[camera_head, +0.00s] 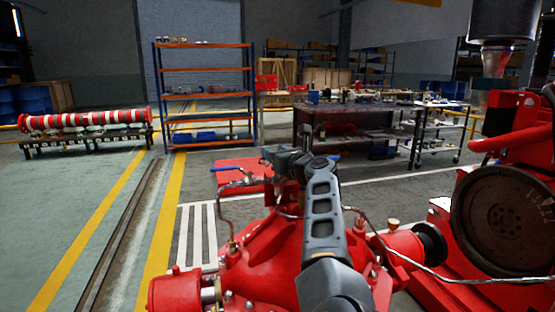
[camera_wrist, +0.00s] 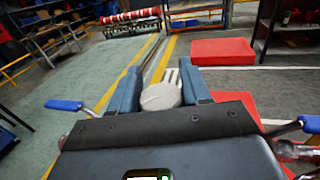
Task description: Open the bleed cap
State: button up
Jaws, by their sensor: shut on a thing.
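My gripper (camera_head: 281,158) is above the red pump in the head view, with my arm crossing in front. In the wrist view its two blue-grey fingers (camera_wrist: 160,86) are closed around a pale grey, rounded piece, which appears to be the bleed cap (camera_wrist: 160,97). The cap sits between the fingers; its lower part is hidden behind the gripper's dark body. In the head view I cannot make out the cap behind the gripper. I cannot tell whether it is still seated on its fitting.
Blue-handled valves flank the gripper: one at left (camera_wrist: 65,105), one at right (camera_wrist: 310,123). The red pump casing (camera_head: 258,268) with thin pipes lies below. A large dark flywheel (camera_head: 500,220) stands at right. Floor at left is clear; shelves and a workbench stand behind.

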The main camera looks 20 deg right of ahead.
jog(key=n+g+y+b, duration=0.1)
jog(key=n+y, duration=0.1)
jog(key=n+g+y, duration=0.1)
jog(key=y, duration=0.2)
jog(key=shift+s+a+n+b, duration=0.1)
jog(key=shift+a+n+b, duration=0.05)
jog(key=shift+n+b, duration=0.25)
jog(key=n+g+y+b, duration=0.1)
jog(key=y, duration=0.1)
jog(key=n+g+y+b, duration=0.1)
jog(key=g+b, duration=0.1)
jog(key=shift+s+a+n+y, duration=0.15)
jog(key=shift+a+n+y, duration=0.15)
jog(key=shift+n+y, duration=0.1)
jog(key=shift+n+g+y+b, duration=0.3)
jog(key=shift+g+b, duration=0.05)
jog(key=shift+g, duration=0.05)
jog(key=o, duration=1)
jog(key=shift+s, duration=0.1)
jog(key=shift+p+v, duration=1.05)
jog(key=shift+v, duration=2.8)
jog(key=shift+c, duration=0.2)
